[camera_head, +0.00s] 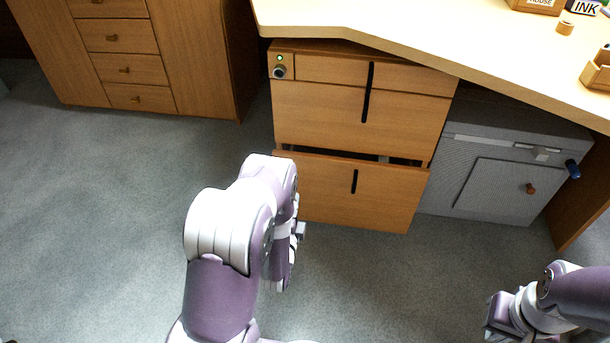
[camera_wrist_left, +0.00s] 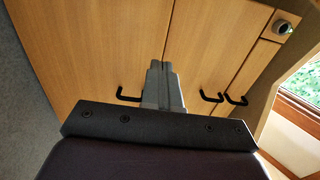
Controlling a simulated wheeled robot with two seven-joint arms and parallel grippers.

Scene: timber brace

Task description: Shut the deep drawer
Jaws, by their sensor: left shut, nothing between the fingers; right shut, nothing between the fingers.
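The deep drawer (camera_head: 345,200) is the lowest wooden front of the cabinet under the desk. It stands out a little, with a dark gap along its top edge. Its black handle (camera_head: 354,181) is upright in the head view; the deep drawer front (camera_wrist_left: 90,55) also fills the left of the wrist view. My left gripper (camera_wrist_left: 162,66) is shut and empty, its fingers in front of the drawer fronts; whether they touch is unclear. In the head view my left arm mostly hides it. My right gripper (camera_head: 491,322) is shut and empty at the lower right, away from the cabinet.
Two upper drawers (camera_head: 400,113) look closed; a lock (camera_head: 279,72) sits at top left. The desk top (camera_head: 440,50) overhangs them. A grey box with a door (camera_head: 490,188) stands right. Another wooden cabinet (camera_head: 200,50) stands left. The grey floor (camera_head: 100,200) is clear.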

